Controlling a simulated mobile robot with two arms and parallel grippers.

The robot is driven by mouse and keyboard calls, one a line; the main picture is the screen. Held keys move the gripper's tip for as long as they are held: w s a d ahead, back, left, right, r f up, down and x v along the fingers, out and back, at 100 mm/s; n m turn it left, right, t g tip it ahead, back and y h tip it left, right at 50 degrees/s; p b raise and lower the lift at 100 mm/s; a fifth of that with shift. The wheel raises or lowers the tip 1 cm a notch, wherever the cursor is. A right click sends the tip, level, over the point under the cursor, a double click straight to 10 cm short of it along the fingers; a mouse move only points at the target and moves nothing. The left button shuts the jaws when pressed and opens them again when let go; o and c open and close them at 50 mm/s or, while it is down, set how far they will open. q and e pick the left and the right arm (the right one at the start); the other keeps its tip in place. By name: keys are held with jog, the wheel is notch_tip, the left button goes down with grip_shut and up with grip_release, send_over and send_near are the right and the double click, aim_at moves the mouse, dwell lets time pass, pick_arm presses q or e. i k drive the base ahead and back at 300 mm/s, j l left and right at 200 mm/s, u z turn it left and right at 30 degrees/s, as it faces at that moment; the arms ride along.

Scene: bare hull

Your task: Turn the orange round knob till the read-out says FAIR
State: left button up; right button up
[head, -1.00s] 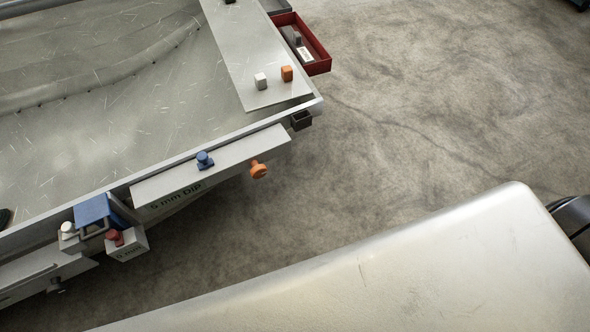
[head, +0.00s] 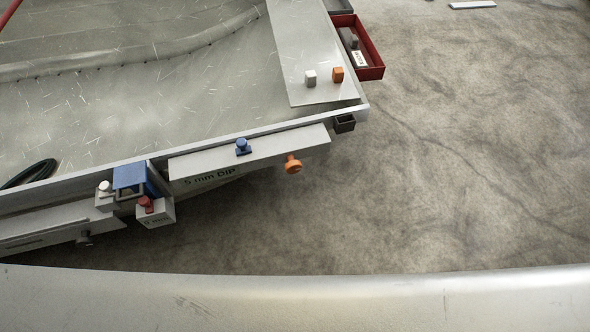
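The orange round knob (head: 293,165) sticks out from the front face of a pale panel (head: 200,166) along the hull's near edge. The panel's face reads "5 mm DIP". No word FAIR can be read anywhere in the head view. A blue knob (head: 243,147) stands on top of the same panel. Neither of my grippers is in view, and nothing touches the orange knob.
Left of the panel are a blue box (head: 130,178), a red knob (head: 146,204) on a small labelled block, and a white knob (head: 104,187). A white and an orange block (head: 338,74) stand on a plate above. A red tray (head: 372,50) sits at upper right.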

aim_at(293, 166)
jog(key=k+l+u, duration=0.15)
jog(key=k+u, duration=0.25)
jog(key=k+l+u, duration=0.1)
jog(key=u, duration=0.35)
jog(key=k, duration=0.1)
